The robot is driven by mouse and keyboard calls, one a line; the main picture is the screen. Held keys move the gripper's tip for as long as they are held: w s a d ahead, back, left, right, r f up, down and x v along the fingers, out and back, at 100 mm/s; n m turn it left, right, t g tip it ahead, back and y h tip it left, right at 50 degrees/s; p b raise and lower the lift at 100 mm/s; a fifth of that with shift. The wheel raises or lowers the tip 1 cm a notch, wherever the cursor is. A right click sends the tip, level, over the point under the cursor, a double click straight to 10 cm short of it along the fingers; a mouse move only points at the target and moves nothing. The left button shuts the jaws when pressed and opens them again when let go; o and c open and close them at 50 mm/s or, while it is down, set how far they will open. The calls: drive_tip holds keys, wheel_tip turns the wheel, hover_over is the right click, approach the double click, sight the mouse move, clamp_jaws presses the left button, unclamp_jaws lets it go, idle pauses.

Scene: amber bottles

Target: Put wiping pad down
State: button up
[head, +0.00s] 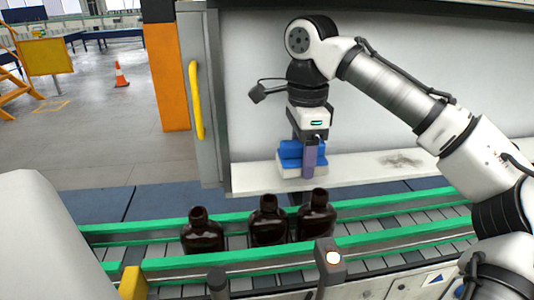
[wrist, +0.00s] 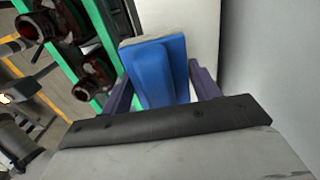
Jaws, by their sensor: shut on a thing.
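The wiping pad (head: 289,163) has a blue grip on top and a pale lower part. It is at the left end of the white ledge (head: 350,170), on it or just above it; I cannot tell which. My gripper (head: 308,165) points down and is shut on the pad's blue grip. In the wrist view the blue part of the pad (wrist: 158,68) sits between the two purple fingers of my gripper (wrist: 160,85). The pad's underside is hidden.
A dark smudge (head: 400,161) marks the ledge to the right. Several dark amber bottles, such as one at the left (head: 203,232), stand on the conveyor (head: 370,246) with green rails in front. A yellow handle (head: 196,100) is on the door frame at left.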

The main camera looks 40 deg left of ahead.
drive_tip(key=p, duration=0.1)
hover_over(267, 174)
drive_tip(key=d, duration=0.1)
drive_tip(key=shift+w+r, duration=0.15)
drive_tip(key=shift+w, duration=0.05)
drive_tip(key=shift+s+a+p, duration=0.2)
drive_tip(key=shift+a+p, duration=0.25)
drive_tip(key=shift+a, duration=0.2)
drive_tip(key=shift+d+f, duration=0.1)
drive_tip(key=shift+f, duration=0.8)
drive_tip(key=shift+f+p, duration=0.3)
drive_tip(key=shift+p, duration=0.45)
drive_tip(key=shift+f, duration=0.45)
drive_tip(key=shift+f, duration=0.1)
drive_tip(key=shift+f, duration=0.15)
drive_tip(key=o, duration=1.2)
drive_tip(key=shift+b, duration=0.35)
